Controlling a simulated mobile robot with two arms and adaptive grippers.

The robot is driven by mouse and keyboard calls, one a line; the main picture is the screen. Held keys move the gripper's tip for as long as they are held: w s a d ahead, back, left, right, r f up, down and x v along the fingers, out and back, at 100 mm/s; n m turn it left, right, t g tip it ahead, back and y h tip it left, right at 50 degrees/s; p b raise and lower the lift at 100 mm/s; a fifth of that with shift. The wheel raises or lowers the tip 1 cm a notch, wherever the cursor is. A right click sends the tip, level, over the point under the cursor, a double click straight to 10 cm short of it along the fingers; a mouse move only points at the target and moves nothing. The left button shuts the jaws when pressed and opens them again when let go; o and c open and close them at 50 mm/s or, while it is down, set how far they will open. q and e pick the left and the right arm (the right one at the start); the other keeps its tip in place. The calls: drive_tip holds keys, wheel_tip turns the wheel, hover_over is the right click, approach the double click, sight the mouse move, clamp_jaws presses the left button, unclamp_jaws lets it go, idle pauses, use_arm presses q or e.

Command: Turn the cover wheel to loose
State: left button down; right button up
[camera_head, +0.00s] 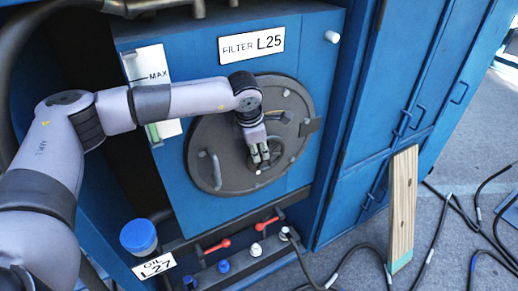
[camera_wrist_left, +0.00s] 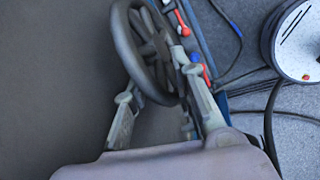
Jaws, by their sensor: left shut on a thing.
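The round dark cover (camera_head: 235,182) sits on the blue filter cabinet under the label "FILTER L25". My left gripper (camera_head: 260,158) is in front of its middle, pointing down in the head view. In the left wrist view the dark cover wheel (camera_wrist_left: 124,45), a ring with spokes, stands between the two fingers of my left gripper (camera_wrist_left: 160,78). The fingers are shut on its rim, one on each side. In the head view my wrist and fingers hide much of the wheel. My right gripper is not in view.
Red-handled valves (camera_head: 218,245) and a blue-capped oil filler (camera_head: 138,236) are below the cover. A wooden plank (camera_head: 403,208) leans at the right. Black cables (camera_head: 436,236) lie on the grey floor. A white-faced reel (camera_wrist_left: 300,42) shows in the left wrist view.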

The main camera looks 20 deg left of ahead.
use_arm(q)
drive_tip(key=c, duration=1.6)
unclamp_jaws()
drive_tip(key=shift+a, duration=0.15)
drive_tip(key=shift+r, duration=0.1)
drive_tip(key=v, duration=1.1)
drive_tip(key=shift+r, duration=0.4)
drive_tip(key=shift+s, duration=0.1)
drive_tip(key=shift+c, duration=0.2)
